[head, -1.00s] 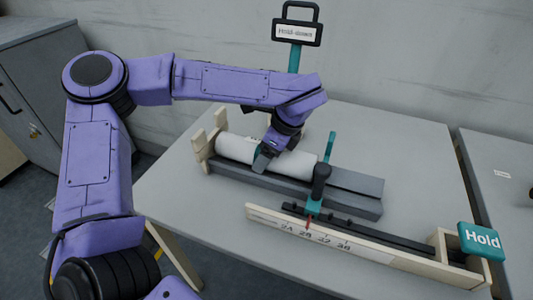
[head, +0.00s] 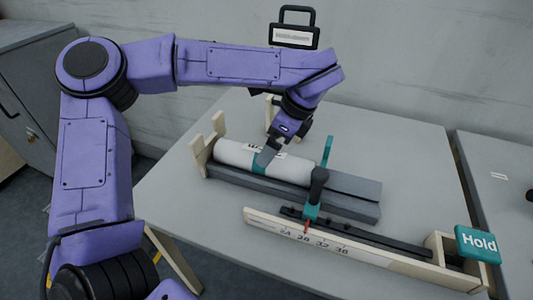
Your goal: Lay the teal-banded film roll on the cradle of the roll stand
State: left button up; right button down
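The film roll (head: 232,153), white with a teal band (head: 259,168) near its middle, lies lengthwise along the grey roll stand (head: 290,197). A pale wooden end piece (head: 200,157) stands at its left end. My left gripper (head: 268,158) comes down over the roll's middle from above. One grey finger shows in front of the roll, by the teal band. The other finger is hidden, so whether it grips is unclear. The arm hides the post under the dark-framed hold-down sign (head: 294,37). My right gripper is not in view.
A black knob (head: 319,178) with teal parts stands at the roll's right end. The table's right rear is clear.

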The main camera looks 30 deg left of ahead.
pick_arm(q)
jog(key=v, duration=0.6)
jog(key=shift+r, duration=0.1)
